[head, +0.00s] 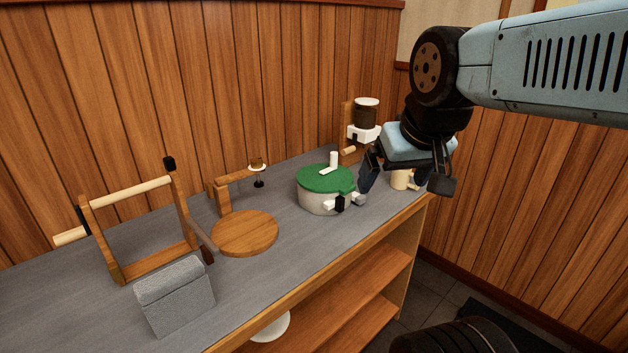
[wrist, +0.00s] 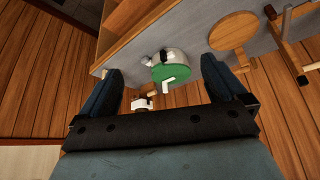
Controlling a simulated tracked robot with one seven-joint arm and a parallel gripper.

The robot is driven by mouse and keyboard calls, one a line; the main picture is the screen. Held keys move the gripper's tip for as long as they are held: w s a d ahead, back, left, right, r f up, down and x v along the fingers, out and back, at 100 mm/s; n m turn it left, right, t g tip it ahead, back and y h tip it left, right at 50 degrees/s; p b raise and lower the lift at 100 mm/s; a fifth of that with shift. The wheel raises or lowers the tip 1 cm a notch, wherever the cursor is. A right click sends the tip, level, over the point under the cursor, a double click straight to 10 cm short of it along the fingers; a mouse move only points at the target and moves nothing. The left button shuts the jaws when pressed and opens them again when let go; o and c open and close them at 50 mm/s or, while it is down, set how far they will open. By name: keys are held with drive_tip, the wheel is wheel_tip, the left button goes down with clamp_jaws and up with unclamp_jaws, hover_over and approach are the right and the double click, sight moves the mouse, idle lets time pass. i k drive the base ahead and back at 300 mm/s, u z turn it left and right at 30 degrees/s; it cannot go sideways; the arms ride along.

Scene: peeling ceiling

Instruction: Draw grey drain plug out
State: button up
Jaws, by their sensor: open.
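A pale pot (head: 317,199) with a green lid (head: 326,178) and a white L-shaped handle stands on the grey bench top. A white and black fitting (head: 340,203) sits low on its front side. A small grey piece (head: 359,199) shows at the right of that fitting; I cannot tell whether it is the drain plug or my fingertip. My gripper (head: 402,192) is open above the bench, right of the pot. In the wrist view, the green lid (wrist: 176,72) and the fitting (wrist: 152,59) appear between my open, empty fingers (wrist: 166,66).
A cream cup (head: 400,180) stands behind my gripper. A dispenser (head: 366,115) stands behind the pot. A round wooden board (head: 245,233), a wooden frame (head: 125,195) and a grey block (head: 175,297) lie to the left. The bench's front edge (head: 330,270) is close to the pot.

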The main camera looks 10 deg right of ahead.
sight(360, 199)
drive_tip(key=u, duration=1.2)
drive_tip(key=i, duration=0.1)
drive_tip(key=z, duration=2.3)
drive_tip(key=k, duration=1.85)
drive_tip(key=u, duration=0.7)
drive_tip(key=i, duration=1)
drive_tip(key=z, duration=0.1)
